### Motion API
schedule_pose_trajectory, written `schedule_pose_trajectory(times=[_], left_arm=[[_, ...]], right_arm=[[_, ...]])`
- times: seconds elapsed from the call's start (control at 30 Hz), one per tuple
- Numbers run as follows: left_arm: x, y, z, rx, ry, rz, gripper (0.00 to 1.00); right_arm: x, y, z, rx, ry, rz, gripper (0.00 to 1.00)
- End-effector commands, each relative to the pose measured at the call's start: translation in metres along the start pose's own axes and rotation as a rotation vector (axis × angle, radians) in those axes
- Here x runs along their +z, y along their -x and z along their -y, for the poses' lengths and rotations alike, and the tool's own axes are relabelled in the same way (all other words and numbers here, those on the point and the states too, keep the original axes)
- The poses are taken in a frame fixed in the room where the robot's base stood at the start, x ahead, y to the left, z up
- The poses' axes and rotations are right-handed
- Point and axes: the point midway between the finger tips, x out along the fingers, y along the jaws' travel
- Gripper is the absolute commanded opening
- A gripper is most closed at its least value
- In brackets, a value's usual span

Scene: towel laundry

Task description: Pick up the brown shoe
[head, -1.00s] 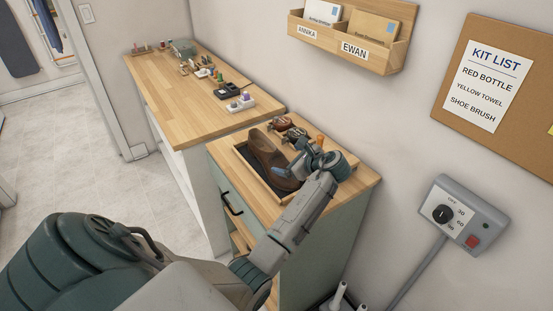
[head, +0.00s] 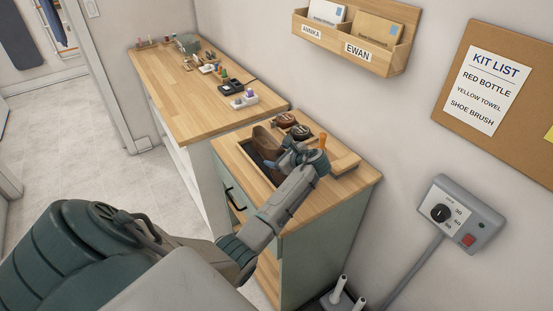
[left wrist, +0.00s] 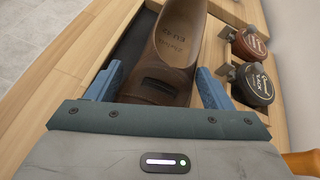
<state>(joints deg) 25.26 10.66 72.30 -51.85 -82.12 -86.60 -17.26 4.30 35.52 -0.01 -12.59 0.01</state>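The brown shoe (head: 266,141) sits in a shallow wooden tray (head: 250,168) with a dark bottom, on top of the green cabinet. My left gripper (head: 284,164) is over the shoe and hides part of it in the head view. In the left wrist view, the open left gripper (left wrist: 159,88) has its blue fingers on either side of the brown shoe (left wrist: 170,62). A gap shows between the left finger and the shoe; whether the right finger touches it I cannot tell. My right gripper is not in view.
Two polish tins (left wrist: 250,44) (left wrist: 252,85) lie beside the shoe. An orange handle (head: 322,141) stands close to my gripper. A longer wooden counter (head: 185,92) with small items is behind the cabinet (head: 325,235). The wall is close on the right.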

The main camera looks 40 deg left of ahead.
Motion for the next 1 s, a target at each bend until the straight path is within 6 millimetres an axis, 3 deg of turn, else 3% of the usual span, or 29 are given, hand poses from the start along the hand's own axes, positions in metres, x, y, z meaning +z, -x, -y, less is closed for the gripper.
schedule_pose_trajectory(times=[0.03,0.27,0.6,0.63,0.67,0.73,0.77,0.93,1.0], left_arm=[[0.000,0.000,0.000,0.000,0.000,0.000,0.64],[0.000,0.000,0.000,0.001,0.000,0.000,0.19],[0.001,0.001,0.000,0.000,0.001,0.000,0.17],[0.002,0.001,0.001,0.000,0.002,0.000,0.16],[0.003,0.002,0.001,0.000,0.002,0.001,0.09],[0.006,0.003,0.002,-0.001,0.005,0.001,0.08],[0.009,0.004,0.003,-0.001,0.005,0.001,0.00],[0.030,0.015,0.010,-0.004,0.009,0.002,0.00],[0.032,0.019,-0.004,-0.002,0.003,0.002,0.00]], right_arm=[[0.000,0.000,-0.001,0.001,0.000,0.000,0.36],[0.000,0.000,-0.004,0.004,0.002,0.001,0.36],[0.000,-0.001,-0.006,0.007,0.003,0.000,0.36],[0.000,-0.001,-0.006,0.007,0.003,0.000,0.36],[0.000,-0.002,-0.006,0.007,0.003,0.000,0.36],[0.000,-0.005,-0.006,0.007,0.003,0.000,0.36],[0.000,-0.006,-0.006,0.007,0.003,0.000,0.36],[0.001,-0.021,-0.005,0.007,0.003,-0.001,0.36],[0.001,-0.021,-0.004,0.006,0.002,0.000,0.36]])
